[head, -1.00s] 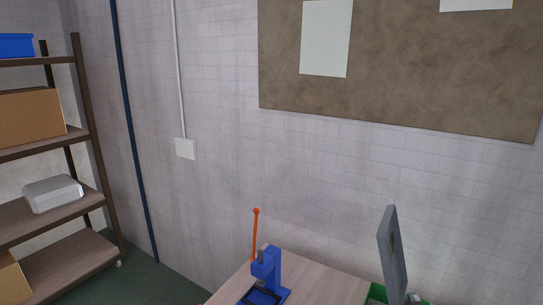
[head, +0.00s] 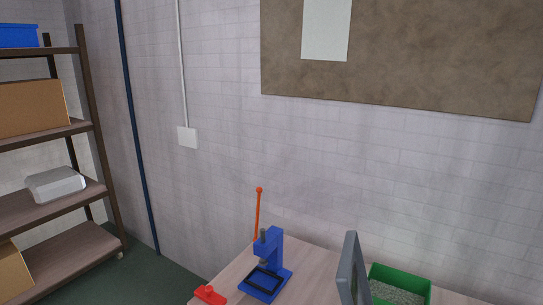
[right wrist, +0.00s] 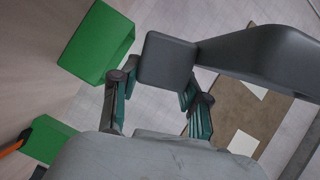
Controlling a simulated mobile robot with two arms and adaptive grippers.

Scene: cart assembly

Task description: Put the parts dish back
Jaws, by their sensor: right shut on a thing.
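My right gripper (right wrist: 158,82) shows in the right wrist view with its two fingers closed on a dark grey thing (right wrist: 168,58), which seems to be the parts dish. The dish's far part runs to the right edge of that view, and its full shape is hard to tell. In the head view a grey slab (head: 350,268), apparently the same dish, stands tipped on edge above the table, cut off by the bottom of the picture. The right fingers do not show in the head view. My left gripper is in neither current view.
A blue press (head: 272,262) with an orange lever stands on the wooden table (head: 232,272). A red part (head: 209,295) is at its left. A green bin (head: 428,292) with grey contents stands right of the slab. Shelves (head: 85,130) are at the far left.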

